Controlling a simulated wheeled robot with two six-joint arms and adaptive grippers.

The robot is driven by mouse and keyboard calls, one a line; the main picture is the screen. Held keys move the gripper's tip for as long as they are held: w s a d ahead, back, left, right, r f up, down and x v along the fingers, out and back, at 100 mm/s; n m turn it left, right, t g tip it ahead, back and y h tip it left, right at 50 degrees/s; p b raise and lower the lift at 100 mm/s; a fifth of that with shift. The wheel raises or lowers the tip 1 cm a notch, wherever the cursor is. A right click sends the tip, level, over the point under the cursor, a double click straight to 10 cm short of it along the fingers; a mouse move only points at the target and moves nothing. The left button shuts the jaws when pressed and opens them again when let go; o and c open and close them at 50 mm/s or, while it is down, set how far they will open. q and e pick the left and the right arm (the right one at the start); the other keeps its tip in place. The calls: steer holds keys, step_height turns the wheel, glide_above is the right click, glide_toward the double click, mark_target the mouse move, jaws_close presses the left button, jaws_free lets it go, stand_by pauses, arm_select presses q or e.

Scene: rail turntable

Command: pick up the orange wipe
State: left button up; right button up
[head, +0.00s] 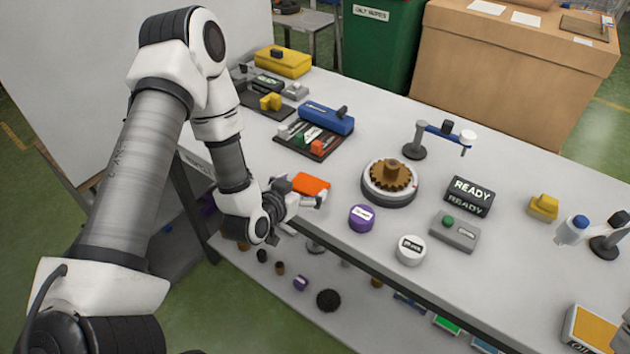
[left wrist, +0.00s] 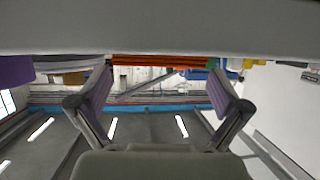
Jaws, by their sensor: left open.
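The orange wipe (head: 311,184) lies flat near the front edge of the table, left of the turntable. My left gripper (head: 303,197) is at the table's front edge, low and right beside the wipe, and covers part of its near side. In the left wrist view, the two fingers of my left gripper (left wrist: 162,74) are apart. The ribbed orange edge of the wipe (left wrist: 160,61) shows between and beyond the fingertips. I cannot tell whether the fingers touch it.
The turntable with a brown gear (head: 390,174) stands right of the wipe. A purple round container (head: 361,218) and a white one (head: 411,250) stand near the front edge. A dark tray of blocks (head: 306,141) and a blue case (head: 326,119) lie behind.

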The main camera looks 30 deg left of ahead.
mark_target(306, 185)
arm_select(q)
steer(key=x, duration=0.2)
steer(key=shift+w+f, duration=0.2)
steer(key=shift+w, duration=0.05)
steer(key=shift+s+a, duration=0.1)
steer(key=c, duration=0.6)
steer(key=shift+r, duration=0.1)
